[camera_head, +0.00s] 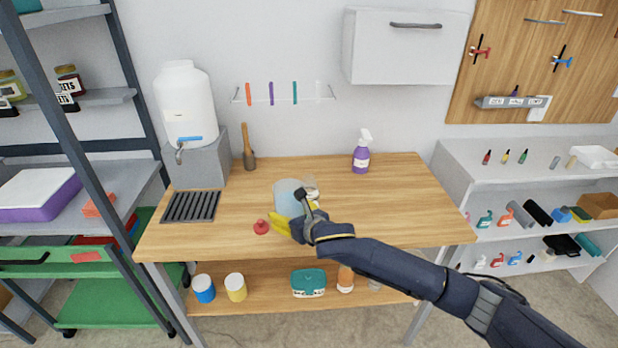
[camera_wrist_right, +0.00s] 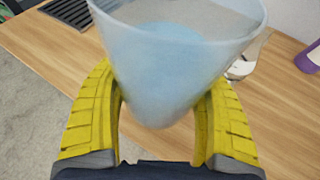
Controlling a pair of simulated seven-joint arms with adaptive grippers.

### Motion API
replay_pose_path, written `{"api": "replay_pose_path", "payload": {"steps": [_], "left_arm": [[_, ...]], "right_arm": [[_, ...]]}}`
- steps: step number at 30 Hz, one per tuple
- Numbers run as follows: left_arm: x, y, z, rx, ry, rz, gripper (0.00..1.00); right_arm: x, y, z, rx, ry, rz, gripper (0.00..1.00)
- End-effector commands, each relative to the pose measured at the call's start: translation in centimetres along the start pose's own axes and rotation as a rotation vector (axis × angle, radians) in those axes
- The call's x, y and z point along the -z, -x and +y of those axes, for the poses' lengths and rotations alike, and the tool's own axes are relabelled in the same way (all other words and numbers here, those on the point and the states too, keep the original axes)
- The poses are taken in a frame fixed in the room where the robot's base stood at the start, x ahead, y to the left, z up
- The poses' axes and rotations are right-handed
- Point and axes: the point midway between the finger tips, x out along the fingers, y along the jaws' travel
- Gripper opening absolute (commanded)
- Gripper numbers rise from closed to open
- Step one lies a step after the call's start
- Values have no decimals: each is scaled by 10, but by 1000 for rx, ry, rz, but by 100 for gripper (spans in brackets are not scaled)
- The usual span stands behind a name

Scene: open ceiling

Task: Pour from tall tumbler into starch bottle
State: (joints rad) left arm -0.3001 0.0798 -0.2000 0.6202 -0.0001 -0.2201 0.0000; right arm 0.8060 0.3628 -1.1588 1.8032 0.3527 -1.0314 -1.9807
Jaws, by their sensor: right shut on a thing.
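My right gripper (camera_head: 290,222) has yellow fingers and is shut around a translucent pale-blue tumbler (camera_head: 289,198) over the front middle of the wooden table. In the right wrist view the tumbler (camera_wrist_right: 175,65) sits between the two fingers (camera_wrist_right: 160,118), its wide mouth up. Bluish contents show faintly inside. I cannot tell whether its base touches the table. A purple spray bottle (camera_head: 361,160) with a white head stands upright at the back of the table, right of the tumbler and apart from it. Its label is unreadable. My left gripper is not in view.
A whitish object (camera_wrist_right: 242,66) is partly hidden behind the tumbler. A small red item (camera_head: 261,227) lies left of the gripper. A white dispenser (camera_head: 185,100), a drain grate (camera_head: 191,206) and a wooden-handled tool (camera_head: 249,150) occupy the left. The table's right side is clear.

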Motion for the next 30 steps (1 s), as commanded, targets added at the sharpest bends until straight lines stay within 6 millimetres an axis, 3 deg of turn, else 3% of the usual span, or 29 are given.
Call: {"api": "replay_pose_path", "payload": {"steps": [10, 30], "left_arm": [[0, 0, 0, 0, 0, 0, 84], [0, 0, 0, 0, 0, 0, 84]], "right_arm": [[11, -18, 12, -58, 31, -3, 24], [8, -18, 12, -86, -24, 17, 24]]}}
